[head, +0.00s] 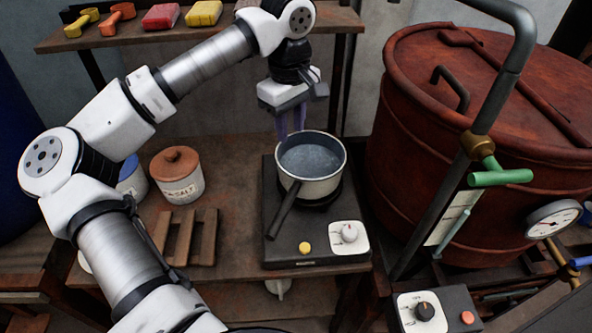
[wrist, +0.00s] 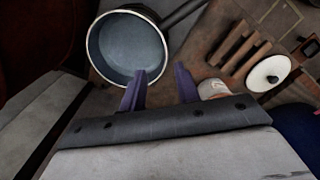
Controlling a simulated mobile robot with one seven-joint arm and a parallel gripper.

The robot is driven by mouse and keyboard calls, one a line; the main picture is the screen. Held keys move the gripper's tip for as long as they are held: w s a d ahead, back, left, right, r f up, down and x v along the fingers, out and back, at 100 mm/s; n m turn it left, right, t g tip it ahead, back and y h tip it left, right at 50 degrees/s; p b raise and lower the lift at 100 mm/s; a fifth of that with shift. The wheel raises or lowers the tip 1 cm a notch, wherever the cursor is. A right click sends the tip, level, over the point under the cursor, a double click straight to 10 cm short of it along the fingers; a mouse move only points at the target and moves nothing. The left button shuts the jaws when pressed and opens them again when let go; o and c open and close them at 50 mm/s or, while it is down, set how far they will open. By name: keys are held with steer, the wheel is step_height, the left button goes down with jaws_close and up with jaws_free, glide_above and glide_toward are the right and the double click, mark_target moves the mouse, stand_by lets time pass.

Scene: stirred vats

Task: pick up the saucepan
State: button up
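The saucepan (head: 318,188) is cream outside with a dark rim and a speckled grey-blue inside. It stands upright on the black hot plate (head: 283,252), its dark handle (head: 281,213) pointing toward the front left. My gripper (head: 291,124) has purple fingers and hangs just behind the pan's far rim, which hides the fingertips in the head view.
A salt jar (head: 180,187) with a brown lid and a wooden trivet (head: 184,238) are left of the hot plate. A blue-lidded jar (head: 132,180) is partly behind my arm. A large red vat (head: 430,150) with a pipe stands close on the right. A shelf (head: 130,38) runs behind.

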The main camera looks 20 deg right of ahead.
steer(key=p, duration=0.1)
glide_above(292, 175)
steer(key=f, duration=0.5)
steer(key=w+f, duration=0.1)
steer(key=f, duration=0.2)
steer(key=shift+f, duration=0.2)
steer(key=shift+s+f+p, duration=0.15)
steer(key=shift+f+p, duration=0.5)
steer(key=shift+f, duration=0.65)
steer(key=shift+s+f+p, duration=0.15)
steer(key=shift+f+p, duration=0.5)
steer(key=shift+f, duration=0.65)
jaws_close()
